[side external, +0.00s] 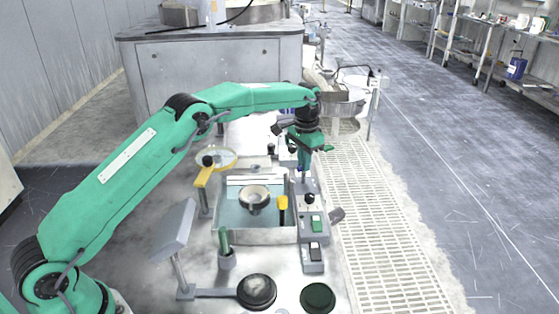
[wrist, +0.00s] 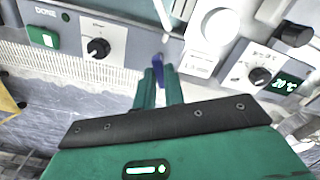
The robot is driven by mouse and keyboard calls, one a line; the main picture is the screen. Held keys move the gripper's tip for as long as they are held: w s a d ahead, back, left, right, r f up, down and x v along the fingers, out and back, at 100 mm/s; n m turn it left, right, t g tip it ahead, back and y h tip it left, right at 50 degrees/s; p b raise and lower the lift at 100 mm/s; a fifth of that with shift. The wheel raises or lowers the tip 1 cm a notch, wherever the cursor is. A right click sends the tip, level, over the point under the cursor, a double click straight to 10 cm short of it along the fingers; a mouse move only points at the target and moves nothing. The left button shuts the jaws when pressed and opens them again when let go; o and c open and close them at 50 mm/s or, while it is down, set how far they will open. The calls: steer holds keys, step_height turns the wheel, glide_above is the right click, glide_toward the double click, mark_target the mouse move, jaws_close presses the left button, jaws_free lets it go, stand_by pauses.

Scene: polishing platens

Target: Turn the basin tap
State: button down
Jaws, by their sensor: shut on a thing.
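My gripper (side external: 302,163) points down at the back right corner of the grey basin (side external: 258,238), which holds pale blue water and a ring-shaped piece. In the wrist view my gripper (wrist: 161,74) has its two green fingers closed on a narrow blue tap handle (wrist: 158,66). The fingers hide the handle's sides and lower part. A thin white spout-like rod (wrist: 163,14) shows just beyond it. In the side view the handle is only a small blue spot under the fingertips.
Control boxes with a black knob (side external: 309,199), a green button (side external: 317,222) and a black switch (side external: 315,250) stand right of the basin. A yellow-handled tool (side external: 282,208) is at its right edge. Dark round pads (side external: 257,290) lie in front.

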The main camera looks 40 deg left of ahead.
stand_by(0.3)
steer(key=c, duration=1.5)
jaws_free()
steer(key=shift+r, duration=3.95)
steer(key=shift+r, duration=0.1)
